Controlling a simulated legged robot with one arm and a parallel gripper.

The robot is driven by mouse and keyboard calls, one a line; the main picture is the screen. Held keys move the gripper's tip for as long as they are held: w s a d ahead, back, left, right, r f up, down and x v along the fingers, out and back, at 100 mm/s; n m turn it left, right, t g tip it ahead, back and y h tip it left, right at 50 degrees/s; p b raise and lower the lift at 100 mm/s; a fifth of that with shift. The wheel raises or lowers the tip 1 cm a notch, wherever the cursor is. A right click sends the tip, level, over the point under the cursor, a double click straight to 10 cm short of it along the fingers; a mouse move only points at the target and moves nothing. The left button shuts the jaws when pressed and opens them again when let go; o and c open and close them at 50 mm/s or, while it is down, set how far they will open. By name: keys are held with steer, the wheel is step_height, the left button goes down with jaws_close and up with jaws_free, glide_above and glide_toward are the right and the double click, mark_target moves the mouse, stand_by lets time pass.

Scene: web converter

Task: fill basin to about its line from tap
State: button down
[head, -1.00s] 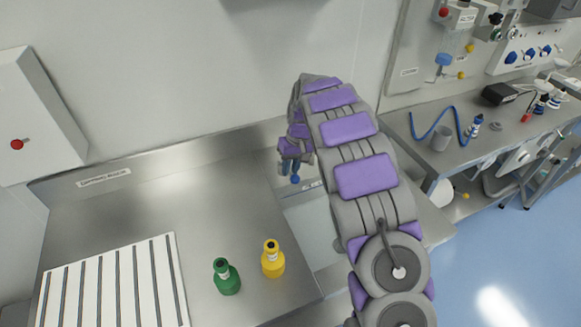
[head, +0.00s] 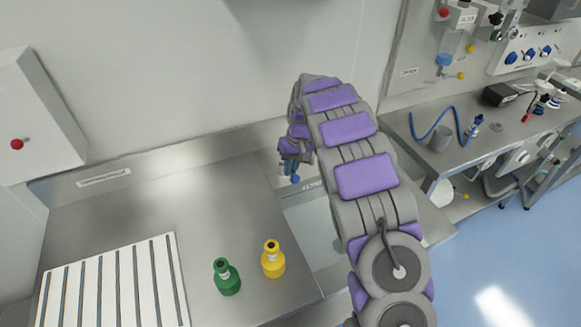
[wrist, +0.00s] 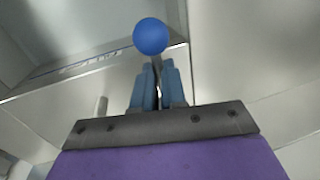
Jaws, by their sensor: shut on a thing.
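My gripper (head: 291,166) is at the left of my arm, over the far edge of a pale basin (head: 305,222). In the wrist view its blue fingers (wrist: 158,85) are closed together around a thin dark stem. A round blue knob (wrist: 150,36) sits just beyond the fingertips, and it also shows in the head view (head: 295,180). The stem and knob look like a tap lever. My arm hides much of the basin. The tap's spout, any water and the fill line cannot be made out.
A green bottle (head: 227,277) and a yellow bottle (head: 273,259) stand on the steel counter (head: 190,205) left of the basin. A white slatted rack (head: 113,290) lies at the front left. Another bench (head: 460,150) with a blue hose (head: 434,122) and a grey cup (head: 440,138) stands right.

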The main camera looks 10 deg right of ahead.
stand_by(0.5)
steer(key=shift+s+a+r+m+p, duration=0.1)
steer(key=shift+a+r+m+p, duration=0.25)
steer(key=shift+p, duration=0.4)
steer(key=shift+a+f+m+t+p, duration=0.2)
steer(key=shift+a+m+p, duration=0.4)
steer(key=shift+m+p, duration=0.7)
steer(key=shift+a+f+m+t+p, duration=0.1)
steer(key=shift+a+m+t+p, duration=0.35)
steer(key=shift+m+p, duration=0.8)
steer(key=shift+a, duration=0.1)
steer(key=c, duration=1.2)
jaws_free()
